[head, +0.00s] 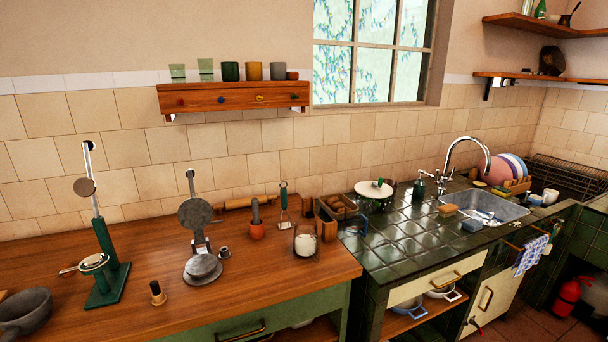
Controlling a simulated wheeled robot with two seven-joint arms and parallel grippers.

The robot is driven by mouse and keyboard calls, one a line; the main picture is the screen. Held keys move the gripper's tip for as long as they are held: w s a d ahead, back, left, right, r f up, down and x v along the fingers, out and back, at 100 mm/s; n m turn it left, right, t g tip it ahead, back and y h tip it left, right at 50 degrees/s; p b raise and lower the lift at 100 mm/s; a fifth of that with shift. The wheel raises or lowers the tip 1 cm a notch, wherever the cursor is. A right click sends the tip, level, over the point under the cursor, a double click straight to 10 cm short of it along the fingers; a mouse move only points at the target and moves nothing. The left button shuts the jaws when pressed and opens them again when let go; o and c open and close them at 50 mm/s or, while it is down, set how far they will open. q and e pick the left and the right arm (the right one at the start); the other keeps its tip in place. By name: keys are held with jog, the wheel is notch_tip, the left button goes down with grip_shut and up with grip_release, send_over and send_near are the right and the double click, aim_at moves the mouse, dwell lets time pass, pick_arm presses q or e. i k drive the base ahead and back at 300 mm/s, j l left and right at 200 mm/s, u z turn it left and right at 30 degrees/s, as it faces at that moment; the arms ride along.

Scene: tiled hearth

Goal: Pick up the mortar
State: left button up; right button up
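A small round terracotta-orange vessel (257,232) stands on the wooden counter, near its back, right of the middle of the counter. It looks like the mortar. A thick grey rod (255,210) stands upright in it, like a pestle. The mortar appears upright and its front is unobstructed. Neither of my grippers shows in the head view.
A tall green press (105,250) stands farther left. The counter's front middle is clear.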

aim_at(38, 300)
jog(key=u, duration=1.9)
